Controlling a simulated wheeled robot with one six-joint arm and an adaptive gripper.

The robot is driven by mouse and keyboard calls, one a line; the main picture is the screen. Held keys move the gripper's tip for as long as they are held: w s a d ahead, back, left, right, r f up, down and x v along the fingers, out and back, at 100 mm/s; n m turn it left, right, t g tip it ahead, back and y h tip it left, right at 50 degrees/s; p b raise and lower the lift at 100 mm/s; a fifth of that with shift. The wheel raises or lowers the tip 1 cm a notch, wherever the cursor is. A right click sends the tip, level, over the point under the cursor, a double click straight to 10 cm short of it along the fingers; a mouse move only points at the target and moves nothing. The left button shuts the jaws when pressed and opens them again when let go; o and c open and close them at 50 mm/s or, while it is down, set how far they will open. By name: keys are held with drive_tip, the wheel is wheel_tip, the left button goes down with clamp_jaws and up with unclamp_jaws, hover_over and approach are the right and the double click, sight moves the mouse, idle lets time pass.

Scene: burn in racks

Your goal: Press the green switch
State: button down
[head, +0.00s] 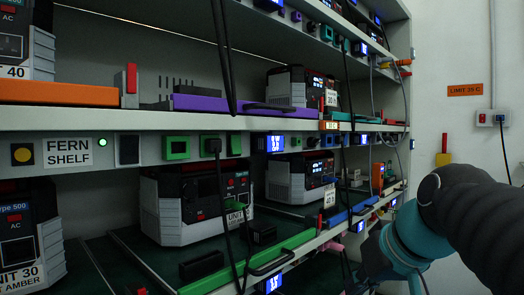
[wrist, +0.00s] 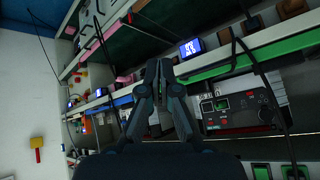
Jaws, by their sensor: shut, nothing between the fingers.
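Several green-framed fittings sit on the white rail of the middle shelf in the head view. The leftmost is a square green-framed plate (head: 177,148) with a dark centre. I cannot tell for sure which one is the green switch. In the wrist view, green fittings (wrist: 262,172) show at the bottom edge, partly cut off. My gripper (wrist: 158,65) is shut and empty, in front of the racks and apart from those fittings. It is not visible in the head view.
Black cables (head: 222,190) hang across the shelf fronts. A red-and-yellow fitting (head: 443,150) is on the right wall.

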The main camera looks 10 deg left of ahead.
drive_tip(key=s+d+f+m+h, duration=0.1)
drive_tip(key=s+d+f, duration=0.1)
drive_tip(key=s+f, duration=0.4)
drive_tip(key=s+d+f+m+g+h, duration=0.1)
drive_tip(key=s+f, duration=0.5)
drive_tip(key=f, duration=0.8)
drive_tip(key=shift+s+d+f+g+h, duration=0.35)
drive_tip(key=shift+d+h, duration=0.45)
drive_tip(key=shift+d, duration=0.3)
drive_tip(key=shift+a, duration=0.1)
